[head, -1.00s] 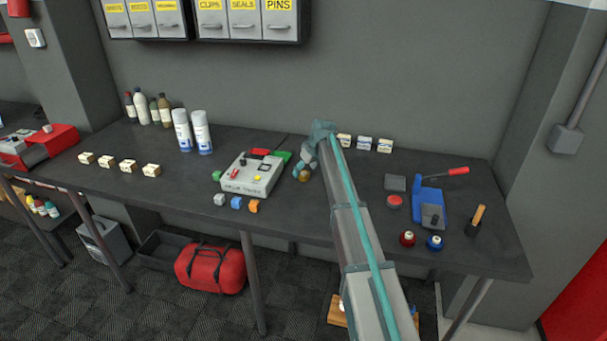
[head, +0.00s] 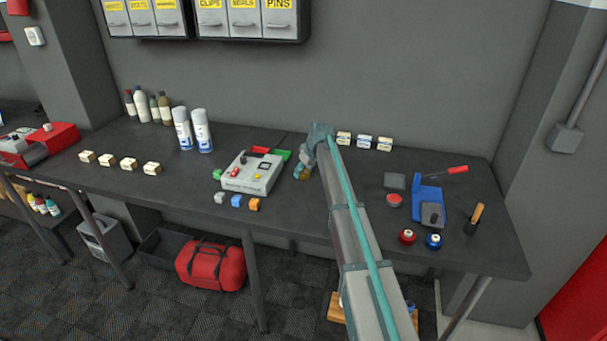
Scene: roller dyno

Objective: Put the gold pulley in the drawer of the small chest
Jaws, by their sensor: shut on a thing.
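My gripper (head: 303,174) is at the middle of the dark workbench, just right of the grey tester box, pointing down low over the top. It is shut on the gold pulley (head: 301,179), of which only a small gold-brown bit shows between and below the fingers. I cannot tell whether the pulley touches the bench. No small chest with a drawer can be made out for certain; two wall units of labelled grey drawers (head: 243,17) hang at the top, cut off by the picture edge, their visible drawers shut.
The grey tester box (head: 250,175) with green side blocks stands close left of my gripper. Several small cartons (head: 364,142) stand behind, to the right. Spray cans (head: 201,131) stand back left. A blue tool (head: 428,205) and red and blue knobs lie right. Bare workbench (head: 295,220) lies in front.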

